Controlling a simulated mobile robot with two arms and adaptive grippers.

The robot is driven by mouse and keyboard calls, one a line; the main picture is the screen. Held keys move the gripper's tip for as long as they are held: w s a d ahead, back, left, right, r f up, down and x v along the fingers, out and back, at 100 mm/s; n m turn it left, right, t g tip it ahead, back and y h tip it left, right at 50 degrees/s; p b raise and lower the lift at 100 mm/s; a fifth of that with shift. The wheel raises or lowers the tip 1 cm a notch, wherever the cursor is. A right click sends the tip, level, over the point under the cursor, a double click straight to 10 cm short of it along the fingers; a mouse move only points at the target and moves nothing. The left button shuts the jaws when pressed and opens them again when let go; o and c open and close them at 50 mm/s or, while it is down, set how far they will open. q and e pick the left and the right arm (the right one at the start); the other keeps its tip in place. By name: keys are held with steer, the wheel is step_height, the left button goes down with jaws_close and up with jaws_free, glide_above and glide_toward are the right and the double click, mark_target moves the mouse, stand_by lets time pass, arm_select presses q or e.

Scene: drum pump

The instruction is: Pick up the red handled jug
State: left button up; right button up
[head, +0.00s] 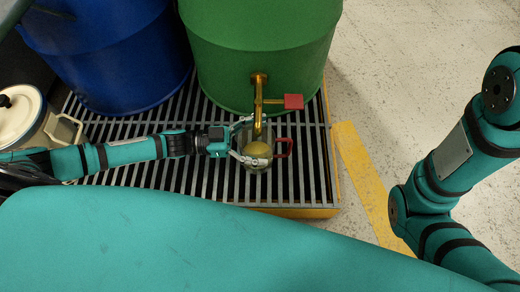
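The jug (257,166) stands on the slatted grate below the brass tap of the green drum. It looks clear, with something yellowish in it, and its red handle (284,148) sticks out to the right. My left gripper (252,140) comes in from the left, on the side away from the handle. Its fingers are spread wide, one on the far side near the tap pipe and one across the near part of the jug. Contact is unclear. The tap hides part of the jug. My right gripper is out of view; only its arm shows at right.
The brass tap (258,95) with a red square lever (293,101) hangs close over the jug. The green drum (262,60) and blue drum (115,60) stand behind. A cream-coloured container (20,117) is at left. Open floor (410,60) lies to the right, past the grate's yellow edge.

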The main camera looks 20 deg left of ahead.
arm_select(q)
steer(key=c, duration=0.7)
steer(key=shift+r, duration=0.15)
